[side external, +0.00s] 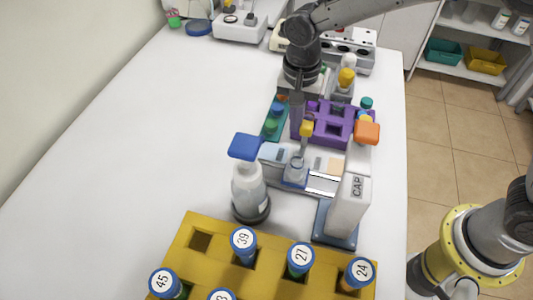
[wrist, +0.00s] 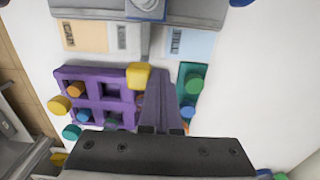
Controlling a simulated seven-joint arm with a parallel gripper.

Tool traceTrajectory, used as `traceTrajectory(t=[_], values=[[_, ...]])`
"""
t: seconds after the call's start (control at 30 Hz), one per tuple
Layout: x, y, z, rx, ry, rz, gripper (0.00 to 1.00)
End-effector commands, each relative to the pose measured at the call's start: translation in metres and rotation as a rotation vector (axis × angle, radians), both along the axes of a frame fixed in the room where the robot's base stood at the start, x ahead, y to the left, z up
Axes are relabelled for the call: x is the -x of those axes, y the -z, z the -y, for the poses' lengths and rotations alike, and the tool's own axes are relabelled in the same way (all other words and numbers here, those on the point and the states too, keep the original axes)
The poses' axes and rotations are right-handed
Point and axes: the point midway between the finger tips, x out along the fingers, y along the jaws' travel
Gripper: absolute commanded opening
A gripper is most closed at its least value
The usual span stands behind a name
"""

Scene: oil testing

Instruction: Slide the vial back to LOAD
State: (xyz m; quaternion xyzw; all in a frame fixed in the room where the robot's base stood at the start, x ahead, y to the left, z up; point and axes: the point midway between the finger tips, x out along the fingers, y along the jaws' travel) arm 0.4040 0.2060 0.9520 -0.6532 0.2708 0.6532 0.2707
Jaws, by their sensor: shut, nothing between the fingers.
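The blue carriage (side external: 295,178) with a clear vial (side external: 297,164) sits near the left-centre of the white slide rail (side external: 322,183). Only part of the carriage (wrist: 146,8) shows at the top of the wrist view.
A purple rack (side external: 323,134) with capped vials and a green rack (side external: 274,118) flank my fingers. The CAP post (side external: 352,198) stands right of the rail. A blue-topped bottle (side external: 248,188) and a yellow rack (side external: 190,263) are in front. The left table is clear.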

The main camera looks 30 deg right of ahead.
Motion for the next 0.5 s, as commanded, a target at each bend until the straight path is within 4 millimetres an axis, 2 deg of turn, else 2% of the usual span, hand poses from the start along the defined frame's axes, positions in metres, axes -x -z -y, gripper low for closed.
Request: traceTrajectory(t=[0.3, 0.5], values=[[0.0103, -0.0003, 0.0105, 0.0, 0.0, 0.0, 0.0], [0.0091, 0.0, 0.009, 0.0, -0.001, 0.0, 0.0]])
